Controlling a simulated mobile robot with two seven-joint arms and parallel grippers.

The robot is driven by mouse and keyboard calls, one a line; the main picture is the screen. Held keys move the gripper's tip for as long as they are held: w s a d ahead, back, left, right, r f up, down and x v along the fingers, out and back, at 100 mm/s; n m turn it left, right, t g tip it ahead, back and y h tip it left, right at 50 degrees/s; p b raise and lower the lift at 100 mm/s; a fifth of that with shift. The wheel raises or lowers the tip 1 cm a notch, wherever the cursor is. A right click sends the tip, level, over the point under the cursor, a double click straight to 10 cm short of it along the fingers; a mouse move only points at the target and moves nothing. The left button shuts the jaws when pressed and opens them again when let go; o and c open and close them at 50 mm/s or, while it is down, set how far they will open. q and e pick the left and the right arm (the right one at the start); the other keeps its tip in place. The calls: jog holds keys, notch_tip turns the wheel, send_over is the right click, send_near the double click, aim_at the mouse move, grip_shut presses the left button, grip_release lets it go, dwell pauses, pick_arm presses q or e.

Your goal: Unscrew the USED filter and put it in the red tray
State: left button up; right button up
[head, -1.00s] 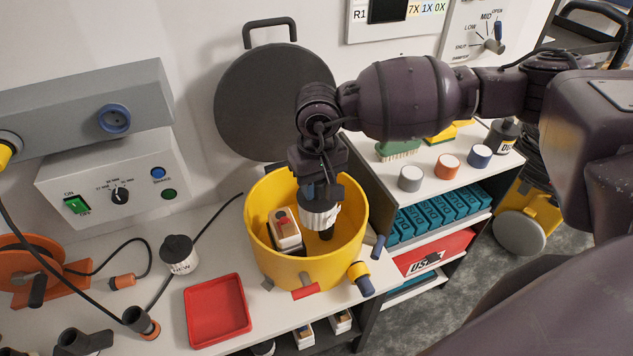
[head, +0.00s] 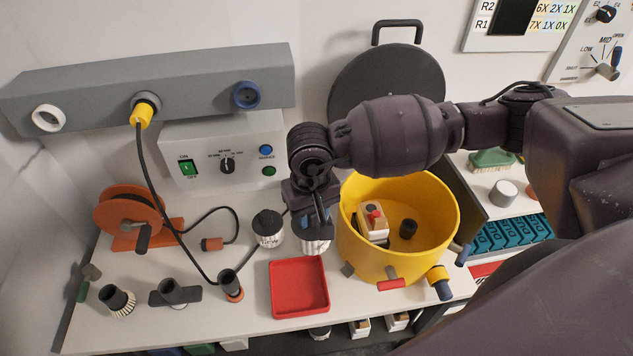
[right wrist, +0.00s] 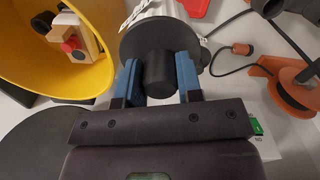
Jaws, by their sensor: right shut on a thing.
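My right gripper (head: 313,219) is shut on the black knob of a filter (head: 315,244) with a pale, ribbed body and holds it above the bench, at the back edge of the red tray (head: 298,288). In the right wrist view the blue finger pads sit either side of the knob (right wrist: 159,70). No USED label is readable on it. The red tray is empty. The yellow drum (head: 400,262) stands open to the right, with a black post (head: 408,228) inside. My left gripper is not in view.
A second filter marked NEW (head: 268,229) stands just left of the held one. A pale box with a red button (head: 373,222) sits in the drum. Hose fittings (head: 230,285) and an orange reel (head: 130,215) are at left. The drum's lid (head: 385,85) leans behind.

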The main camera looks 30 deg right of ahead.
pick_arm(q)
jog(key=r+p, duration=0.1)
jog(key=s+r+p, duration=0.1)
jog(key=p, duration=0.1)
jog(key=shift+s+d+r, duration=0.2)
pick_arm(e)
jog(key=s+a+f+m, duration=0.1)
jog(key=a+f+m, duration=0.3)
jog(key=f+m, duration=0.3)
jog(key=shift+s+a+m, duration=0.3)
jog(key=shift+a+m, duration=0.05)
jog(key=shift+m, duration=0.65)
jog(key=shift+f, duration=0.2)
pick_arm(q)
jog(key=b, duration=0.1)
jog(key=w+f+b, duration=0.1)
jog(key=b, duration=0.1)
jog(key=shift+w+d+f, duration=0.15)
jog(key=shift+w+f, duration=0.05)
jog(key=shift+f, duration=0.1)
pick_arm(e)
notch_tip(320, 180, down, 7)
jog(key=shift+r, duration=0.15)
pick_arm(q)
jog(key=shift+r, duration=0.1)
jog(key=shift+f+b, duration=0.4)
jog(key=shift+b, duration=0.05)
pick_arm(e)
jog(key=shift+f, duration=0.35)
